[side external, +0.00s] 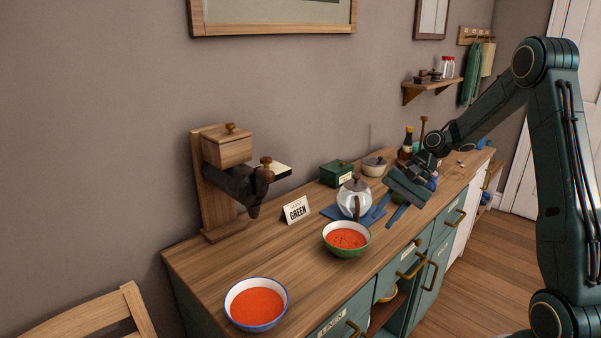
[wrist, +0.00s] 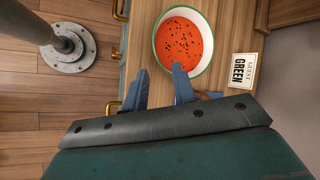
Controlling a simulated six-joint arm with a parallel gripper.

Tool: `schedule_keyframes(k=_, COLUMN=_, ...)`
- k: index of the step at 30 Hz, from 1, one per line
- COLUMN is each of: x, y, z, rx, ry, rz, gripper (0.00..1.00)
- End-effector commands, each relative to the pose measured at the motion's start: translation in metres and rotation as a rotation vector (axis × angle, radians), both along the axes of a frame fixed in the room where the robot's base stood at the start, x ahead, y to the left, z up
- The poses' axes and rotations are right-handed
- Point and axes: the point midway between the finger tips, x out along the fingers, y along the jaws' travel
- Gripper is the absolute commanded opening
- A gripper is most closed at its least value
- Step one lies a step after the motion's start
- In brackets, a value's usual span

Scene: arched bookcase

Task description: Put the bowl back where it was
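A white bowl with a green rim (side external: 349,253) holds red food with dark specks and stands on the wooden counter in front of the teapot. It also shows at the top of the wrist view (wrist: 207,58). A second bowl, with a blue rim (side external: 257,326), holds plain red food near the counter's front left. My gripper (side external: 385,211) is above the counter, to the right of the green-rimmed bowl. In the wrist view its blue fingers (wrist: 160,72) are apart with nothing between them; one fingertip overlaps the bowl's near rim in the picture. I cannot tell if they touch.
A card reading "GUEST GREEN" (side external: 296,210) stands left of the bowl. A teapot (side external: 354,202) stands on a blue mat (side external: 333,213) behind it. A wooden stand with a dark device (side external: 228,180) is at the back left. The counter between the two bowls is clear.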

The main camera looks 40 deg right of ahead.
Motion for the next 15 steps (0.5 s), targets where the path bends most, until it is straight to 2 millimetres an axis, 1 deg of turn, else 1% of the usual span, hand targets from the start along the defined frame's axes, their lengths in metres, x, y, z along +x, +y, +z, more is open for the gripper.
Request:
schedule_keyframes(k=3, x=-0.004, y=-0.009, z=0.013, rx=-0.001, ry=-0.001, rz=-0.001, gripper=0.27)
schedule_keyframes(k=6, x=-0.006, y=-0.013, z=0.019, rx=-0.001, ry=0.0, rz=-0.002, gripper=0.27)
schedule_keyframes(k=15, x=-0.008, y=-0.016, z=0.025, rx=0.0, ry=0.0, rz=0.0, gripper=0.27)
